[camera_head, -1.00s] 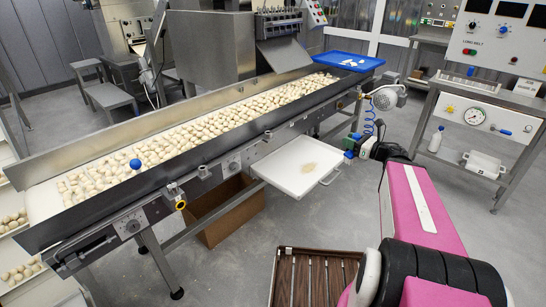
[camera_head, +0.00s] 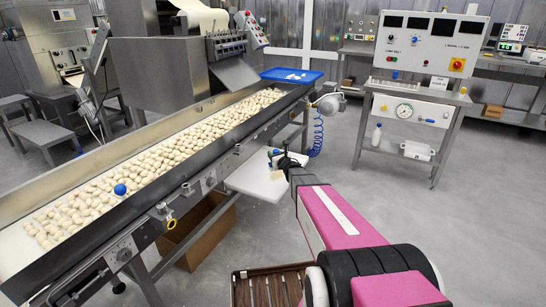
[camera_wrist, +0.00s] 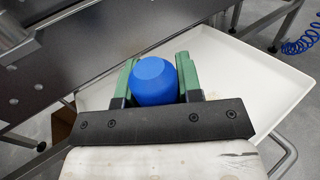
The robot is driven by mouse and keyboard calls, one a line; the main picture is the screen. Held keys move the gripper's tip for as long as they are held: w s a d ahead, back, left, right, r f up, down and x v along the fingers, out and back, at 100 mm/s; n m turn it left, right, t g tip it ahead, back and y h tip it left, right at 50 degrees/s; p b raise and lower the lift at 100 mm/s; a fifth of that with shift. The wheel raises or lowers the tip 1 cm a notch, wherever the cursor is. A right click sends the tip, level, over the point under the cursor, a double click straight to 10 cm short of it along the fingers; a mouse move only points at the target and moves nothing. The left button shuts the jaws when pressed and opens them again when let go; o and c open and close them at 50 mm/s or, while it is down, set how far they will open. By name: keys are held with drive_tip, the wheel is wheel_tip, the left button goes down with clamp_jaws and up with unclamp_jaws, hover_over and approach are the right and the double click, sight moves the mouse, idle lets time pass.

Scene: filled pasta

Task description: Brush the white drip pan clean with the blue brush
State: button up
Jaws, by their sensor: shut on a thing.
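The blue brush (camera_wrist: 153,80) is held between the green fingers of my gripper (camera_wrist: 157,84) in the wrist view. Only its rounded blue end shows; its bristles are hidden. The white drip pan (camera_wrist: 262,80) spreads behind and to the right of the fingers. In the head view the pan (camera_head: 243,182) sits beside the conveyor, partly covered by my gripper (camera_head: 274,160), which is over its right part. A small beige patch (camera_head: 277,175) shows by the gripper. I cannot tell whether the bristles touch the pan.
The steel conveyor (camera_head: 75,250) full of pasta runs along the pan's left side. A cardboard box (camera_head: 190,245) stands below it. A coiled blue hose (camera_head: 316,138) hangs behind the pan. A control stand (camera_head: 415,105) is at the right. Open floor lies between.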

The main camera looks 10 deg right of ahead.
wheel_tip(320, 180, down, 7)
drive_tip(key=w, duration=0.1)
drive_tip(key=shift+h, duration=0.3)
idle(0.4)
drive_tip(key=shift+a+f, duration=0.1)
drive_tip(key=shift+f, duration=1)
idle(0.7)
drive_tip(key=shift+w, duration=0.1)
drive_tip(key=shift+w+d+r, duration=0.1)
drive_tip(key=shift+w+d, duration=0.45)
drive_tip(key=shift+w, duration=0.2)
drive_tip(key=shift+w+d, duration=0.55)
drive_tip(key=shift+w, duration=0.15)
